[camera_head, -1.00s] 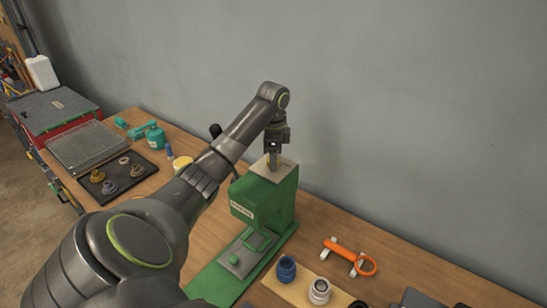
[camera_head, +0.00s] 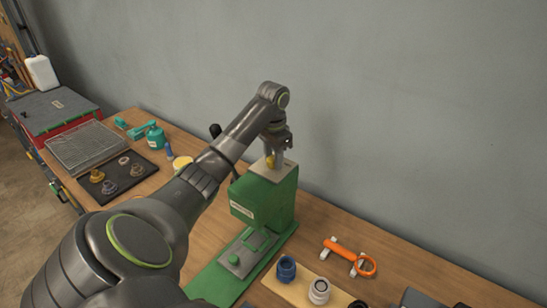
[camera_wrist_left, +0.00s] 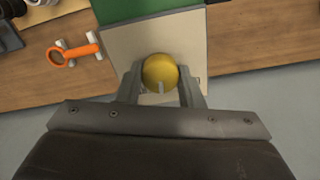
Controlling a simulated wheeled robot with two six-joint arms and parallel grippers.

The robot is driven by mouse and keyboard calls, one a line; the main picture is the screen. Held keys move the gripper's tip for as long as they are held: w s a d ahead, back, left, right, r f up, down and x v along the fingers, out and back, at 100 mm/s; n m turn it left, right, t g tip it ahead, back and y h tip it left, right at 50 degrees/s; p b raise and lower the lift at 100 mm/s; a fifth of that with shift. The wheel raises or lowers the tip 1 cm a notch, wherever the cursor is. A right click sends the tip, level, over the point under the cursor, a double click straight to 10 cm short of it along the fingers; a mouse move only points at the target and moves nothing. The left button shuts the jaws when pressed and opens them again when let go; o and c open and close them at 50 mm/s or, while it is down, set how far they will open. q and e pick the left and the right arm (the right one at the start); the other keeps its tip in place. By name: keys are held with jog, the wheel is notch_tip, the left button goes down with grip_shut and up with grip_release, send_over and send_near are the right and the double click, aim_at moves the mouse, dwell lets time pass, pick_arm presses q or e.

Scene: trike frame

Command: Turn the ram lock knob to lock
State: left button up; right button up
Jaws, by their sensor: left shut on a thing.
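The green press (camera_head: 265,205) stands on the wooden bench with a pale plate (camera_head: 273,170) on its top. The ram lock knob (camera_head: 270,160) is yellow and sits on that plate, partly hidden by the gripper in the head view. In the left wrist view the knob (camera_wrist_left: 160,72) is round with a pale mark at its near edge. My left gripper (camera_head: 276,160) points down from above, shut on the knob, with one finger on each side of it in the wrist view (camera_wrist_left: 160,88). My right gripper is not in view.
An orange ring-ended tool (camera_head: 350,256) lies on white rests right of the press. Blue (camera_head: 286,268) and white (camera_head: 319,291) fittings stand on a board in front. A black tray (camera_head: 118,178) with several small parts lies at left. The grey wall is behind.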

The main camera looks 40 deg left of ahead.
pick_arm(q)
jog(key=n, duration=0.5)
jog(key=shift+n, duration=0.3)
jog(key=n, duration=0.3)
jog(key=shift+a+r, duration=0.1)
jog(key=shift+n, duration=0.7)
jog(key=o, duration=1)
